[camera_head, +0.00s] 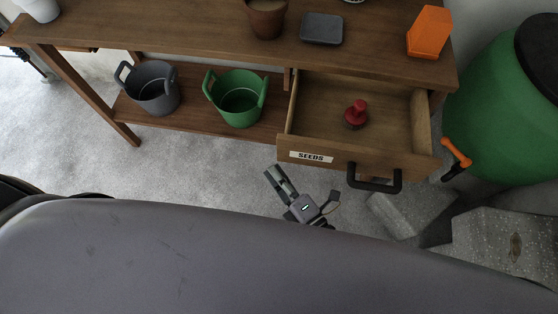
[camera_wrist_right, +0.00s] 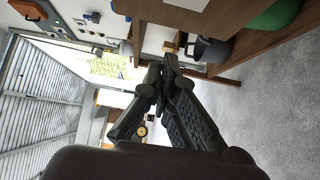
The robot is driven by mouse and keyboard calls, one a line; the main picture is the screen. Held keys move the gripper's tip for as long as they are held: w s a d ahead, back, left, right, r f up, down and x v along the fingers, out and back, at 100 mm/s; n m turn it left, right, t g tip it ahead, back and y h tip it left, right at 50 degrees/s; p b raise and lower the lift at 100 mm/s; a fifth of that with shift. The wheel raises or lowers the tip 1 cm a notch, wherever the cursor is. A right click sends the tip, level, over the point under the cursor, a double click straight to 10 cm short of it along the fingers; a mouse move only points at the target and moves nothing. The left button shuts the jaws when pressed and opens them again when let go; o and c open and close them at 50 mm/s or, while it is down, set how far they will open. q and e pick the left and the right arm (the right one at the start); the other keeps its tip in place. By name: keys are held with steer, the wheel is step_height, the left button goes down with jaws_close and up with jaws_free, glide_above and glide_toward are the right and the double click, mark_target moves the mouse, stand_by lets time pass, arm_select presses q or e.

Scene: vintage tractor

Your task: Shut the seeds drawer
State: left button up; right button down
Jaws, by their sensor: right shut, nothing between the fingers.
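The seeds drawer (camera_head: 295,142) is pulled well out of the wooden bench in the head view. Its front carries a white SEEDS label (camera_head: 311,157) and a black bar handle (camera_head: 375,180). A red object with a dark base (camera_head: 356,114) stands inside it. My right gripper (camera_head: 277,182) is just in front of and below the drawer's left front corner, apart from the handle. In the right wrist view its fingers (camera_wrist_right: 158,72) are together with nothing between them. My left gripper is in neither view.
The bench top (camera_head: 190,28) holds a brown pot (camera_head: 267,18), a dark grey tray (camera_head: 321,29) and an orange block (camera_head: 429,32). A grey bucket (camera_head: 152,88) and a green bucket (camera_head: 236,97) stand on the lower shelf. A green barrel (camera_head: 500,110) with an orange tap (camera_head: 456,152) stands right.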

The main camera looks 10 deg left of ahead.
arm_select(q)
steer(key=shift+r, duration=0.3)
arm_select(e)
steer(key=w, duration=0.3)
steer(key=shift+d, duration=0.1)
